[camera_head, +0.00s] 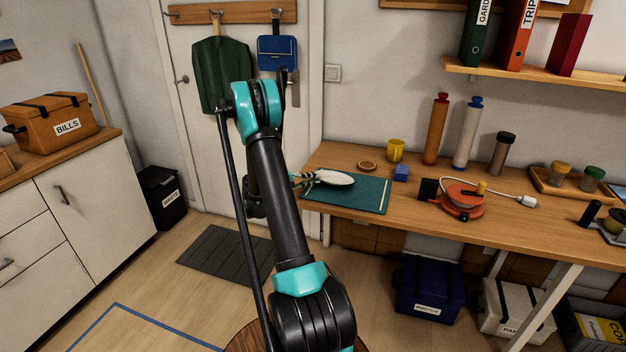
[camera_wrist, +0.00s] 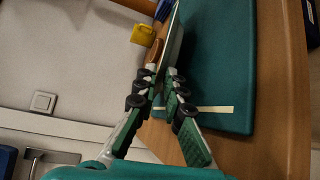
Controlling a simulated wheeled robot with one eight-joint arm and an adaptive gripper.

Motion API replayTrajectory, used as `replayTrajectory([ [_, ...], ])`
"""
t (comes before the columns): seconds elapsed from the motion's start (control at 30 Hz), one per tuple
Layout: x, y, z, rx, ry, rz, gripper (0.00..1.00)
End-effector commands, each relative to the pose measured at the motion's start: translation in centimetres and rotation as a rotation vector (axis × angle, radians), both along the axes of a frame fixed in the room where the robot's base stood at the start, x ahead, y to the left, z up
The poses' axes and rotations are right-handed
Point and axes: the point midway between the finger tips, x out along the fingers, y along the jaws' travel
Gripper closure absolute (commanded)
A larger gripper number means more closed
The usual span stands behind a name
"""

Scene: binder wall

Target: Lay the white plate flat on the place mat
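The white plate (camera_head: 336,179) shows as a narrow pale oval, tilted, over the back left part of the green place mat (camera_head: 358,199). My gripper (camera_head: 312,178) reaches in from the left and is shut on the plate's near rim. In the wrist view the plate (camera_wrist: 171,42) is seen nearly edge-on, running from between the fingertips (camera_wrist: 161,84). The mat (camera_wrist: 225,60) lies on the table beside and beyond it. I cannot tell whether the plate touches the mat.
A blue block (camera_head: 401,173), a yellow mug (camera_head: 396,150) and a round brown coaster (camera_head: 367,166) stand behind the mat. An orange cable reel (camera_head: 462,201) with a white cord lies to its right. The wooden table's (camera_head: 420,229) front edge runs close below the mat.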

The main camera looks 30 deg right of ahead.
Motion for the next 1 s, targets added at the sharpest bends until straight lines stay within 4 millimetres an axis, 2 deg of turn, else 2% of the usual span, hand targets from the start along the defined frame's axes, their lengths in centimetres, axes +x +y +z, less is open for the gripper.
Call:
replayTrajectory([
  [0.03,0.0,0.0,0.0,0.0,0.0,0.0,0.82],
  [0.13,0.0,0.0,0.0,0.0,0.0,0.0,0.7],
  [0.43,0.0,0.2,0.0,0.007,0.0,0.001,0.69],
  [0.77,0.3,6.4,0.1,0.224,-0.011,0.002,0.69],
  [1.0,0.3,7.0,0.0,0.252,-0.012,0.0,0.69],
])
